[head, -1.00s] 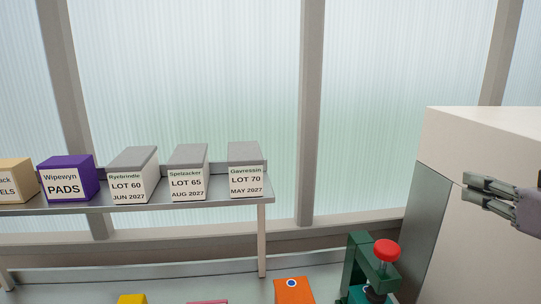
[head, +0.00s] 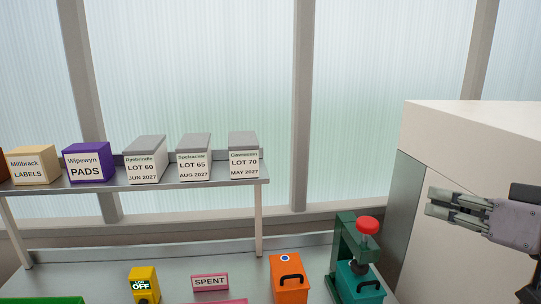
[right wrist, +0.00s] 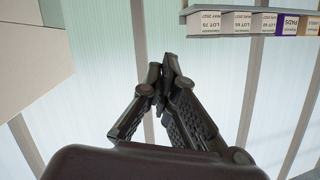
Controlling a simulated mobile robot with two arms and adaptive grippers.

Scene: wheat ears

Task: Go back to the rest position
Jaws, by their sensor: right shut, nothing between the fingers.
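My right gripper (head: 432,203) is at the right of the head view, in front of a large pale box-shaped unit (head: 465,140). Its fingers point left and are together, with nothing between them. In the right wrist view the fingertips (right wrist: 163,75) meet, empty, against the ribbed window. The gripper touches nothing that I can see. My left gripper is not in view.
A raised shelf (head: 225,184) holds grey-topped lot boxes (head: 194,165), a purple PADS box (head: 87,163) and a tan LABELS box (head: 34,166). Below stand a yellow OFF device (head: 143,283), a pink SPENT sign (head: 210,282), an orange box (head: 289,281) and a green press (head: 345,245) with a red knob.

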